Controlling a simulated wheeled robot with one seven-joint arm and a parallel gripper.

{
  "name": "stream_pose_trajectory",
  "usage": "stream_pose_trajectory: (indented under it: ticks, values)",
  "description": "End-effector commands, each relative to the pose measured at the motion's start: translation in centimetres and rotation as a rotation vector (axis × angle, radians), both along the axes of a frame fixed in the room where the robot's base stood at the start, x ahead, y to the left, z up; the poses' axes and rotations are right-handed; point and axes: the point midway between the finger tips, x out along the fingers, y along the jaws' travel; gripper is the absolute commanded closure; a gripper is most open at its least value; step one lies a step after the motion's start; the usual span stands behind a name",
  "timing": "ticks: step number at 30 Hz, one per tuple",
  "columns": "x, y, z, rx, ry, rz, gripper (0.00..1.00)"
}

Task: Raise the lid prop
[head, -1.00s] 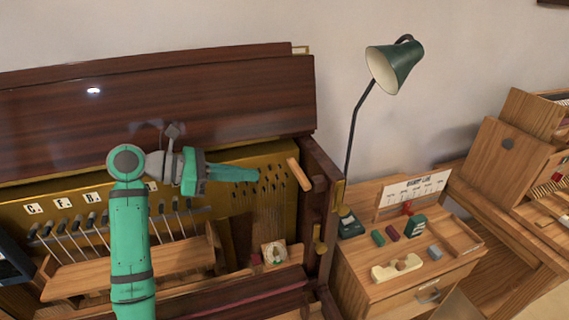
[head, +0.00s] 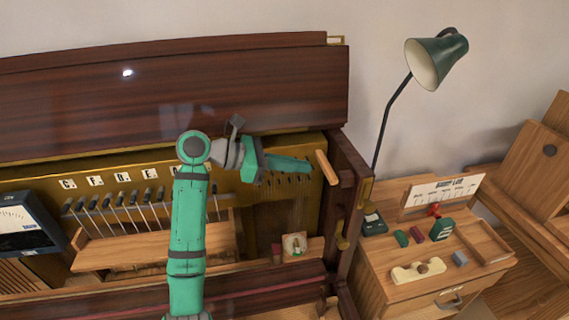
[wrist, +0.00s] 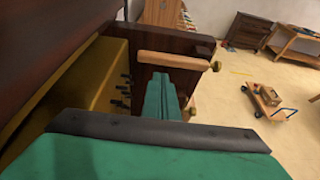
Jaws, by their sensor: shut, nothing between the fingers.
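The lid prop appears to be the short light-wood bar (head: 327,167) at the right end of the open piano case, tilted in the head view. In the wrist view, the bar (wrist: 172,61) lies across the picture just beyond my fingertips. My gripper (head: 308,165) is shut and empty, pointing right, with its tips close to the left of the bar. I cannot tell whether they touch. The fingers also show in the wrist view (wrist: 162,82). The dark wooden lid (head: 200,90) stands raised behind the arm.
The case's dark right side panel (head: 350,190) stands beside the bar, with brass knobs. Hammers (head: 130,198) and a wooden rail lie left, partly behind my arm. A green lamp (head: 435,60) and a side table (head: 400,275) with small parts stand right.

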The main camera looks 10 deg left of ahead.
Motion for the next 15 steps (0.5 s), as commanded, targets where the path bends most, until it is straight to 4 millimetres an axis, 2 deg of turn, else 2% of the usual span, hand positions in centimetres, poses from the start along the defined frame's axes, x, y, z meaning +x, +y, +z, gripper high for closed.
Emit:
stream_pose_trajectory:
  ticks: [6, 15]
  values:
    - [0.7, -2.2, -0.8, -0.001, -0.001, 0.0, 1.0]
    - [0.9, -2.9, -1.0, -0.001, -0.001, 0.0, 1.0]
